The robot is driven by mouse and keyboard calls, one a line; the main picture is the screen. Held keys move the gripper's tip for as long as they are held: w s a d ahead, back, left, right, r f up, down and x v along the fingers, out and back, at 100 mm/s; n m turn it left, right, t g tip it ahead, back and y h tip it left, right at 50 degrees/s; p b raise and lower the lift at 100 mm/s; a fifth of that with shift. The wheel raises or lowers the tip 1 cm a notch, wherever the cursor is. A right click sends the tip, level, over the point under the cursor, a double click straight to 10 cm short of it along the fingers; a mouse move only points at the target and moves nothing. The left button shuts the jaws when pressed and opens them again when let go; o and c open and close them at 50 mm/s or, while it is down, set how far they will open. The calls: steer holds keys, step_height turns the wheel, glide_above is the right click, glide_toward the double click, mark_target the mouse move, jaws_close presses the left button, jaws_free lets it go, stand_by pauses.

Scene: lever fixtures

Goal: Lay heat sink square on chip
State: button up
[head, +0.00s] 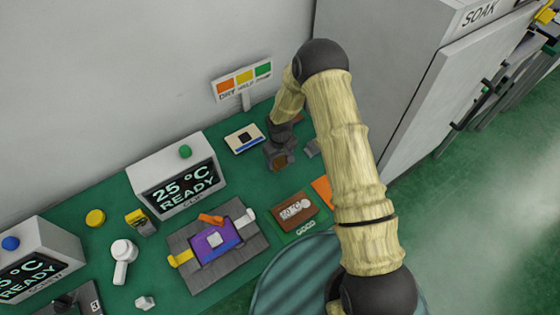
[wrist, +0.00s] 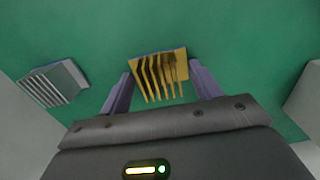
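A gold finned heat sink (wrist: 160,72) is between the two fingertips of my gripper (wrist: 161,80) in the wrist view. The fingers stand apart on either side, with green showing beside the fins, and no firm grip is visible. In the head view my gripper (head: 281,155) is low over the back of the bench and mostly hides this heat sink. A grey finned heat sink (wrist: 55,84) lies to the left in the wrist view. A pale square chip (head: 214,239) is on a purple board (head: 203,246) in the grey fixture (head: 238,262).
The fixture has an orange lever (head: 211,219), a yellow lever (head: 180,259) and a white lever (head: 247,217). A display box (head: 175,174) reading 25 °C READY stands behind it. A card with a dark square (head: 244,138) lies left of my gripper. A brown tray (head: 294,209) is at right.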

mark_target(280, 158)
steer(key=c, duration=0.6)
step_height(280, 158, up, 10)
steer(key=shift+b, duration=1.2)
